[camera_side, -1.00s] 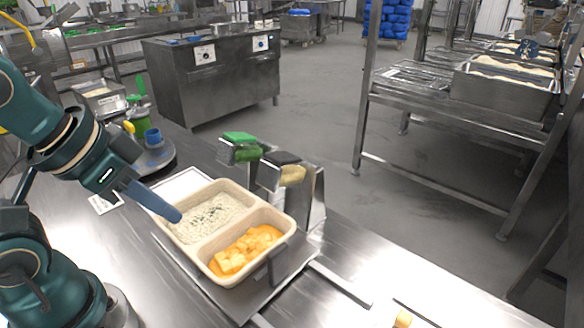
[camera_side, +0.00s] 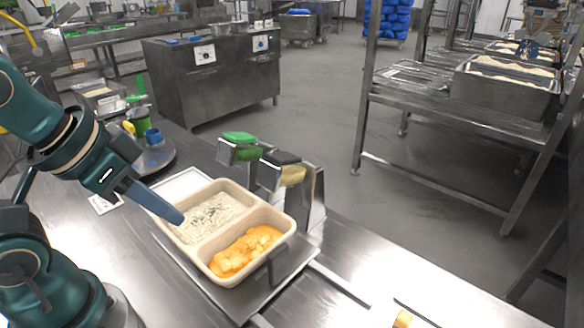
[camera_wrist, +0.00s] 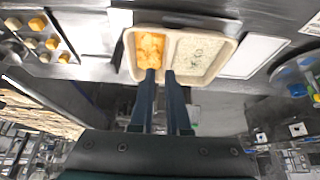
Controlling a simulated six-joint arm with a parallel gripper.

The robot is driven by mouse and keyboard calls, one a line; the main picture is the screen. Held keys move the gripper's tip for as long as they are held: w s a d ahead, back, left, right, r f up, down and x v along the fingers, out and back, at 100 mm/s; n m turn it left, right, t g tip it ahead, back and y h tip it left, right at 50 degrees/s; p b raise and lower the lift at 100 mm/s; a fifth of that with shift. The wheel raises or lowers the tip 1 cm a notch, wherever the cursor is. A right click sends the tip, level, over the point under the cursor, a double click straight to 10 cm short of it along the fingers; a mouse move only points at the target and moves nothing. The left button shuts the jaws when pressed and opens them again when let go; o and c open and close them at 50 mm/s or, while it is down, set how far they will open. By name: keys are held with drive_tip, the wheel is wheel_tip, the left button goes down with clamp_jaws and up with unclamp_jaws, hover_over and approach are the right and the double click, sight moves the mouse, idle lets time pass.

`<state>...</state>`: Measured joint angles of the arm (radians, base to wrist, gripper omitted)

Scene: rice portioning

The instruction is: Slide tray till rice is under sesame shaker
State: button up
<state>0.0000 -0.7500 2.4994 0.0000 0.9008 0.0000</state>
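A cream two-compartment tray (camera_side: 259,212) lies on a flat metal plate. Its far-left compartment holds white rice (camera_side: 206,216) with dark specks, and the nearer one holds orange food (camera_side: 245,250). Two shakers stand behind the tray: one has a green lid and green contents (camera_side: 240,150), the other a dark lid and pale contents (camera_side: 290,174). I cannot confirm which holds sesame.
A white board (camera_side: 181,187) lies beyond the tray's left end. A round stand with a blue cup (camera_side: 153,136) is farther left. Metal rails run along the bench at the right, with a small yellow piece (camera_side: 402,319) near the front edge.

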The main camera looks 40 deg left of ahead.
wheel_tip(320, 180, up, 6)
drive_tip(key=f, duration=0.1)
drive_tip(key=g, duration=0.6)
hover_over(280, 280)
drive_tip(key=f, duration=1.7)
drive_tip(key=shift+w+a+f, duration=0.2)
drive_tip(key=shift+a+f, duration=0.1)
drive_tip(key=shift+f, duration=0.1)
clamp_jaws()
drive_tip(key=shift+r, duration=0.1)
idle(0.8)
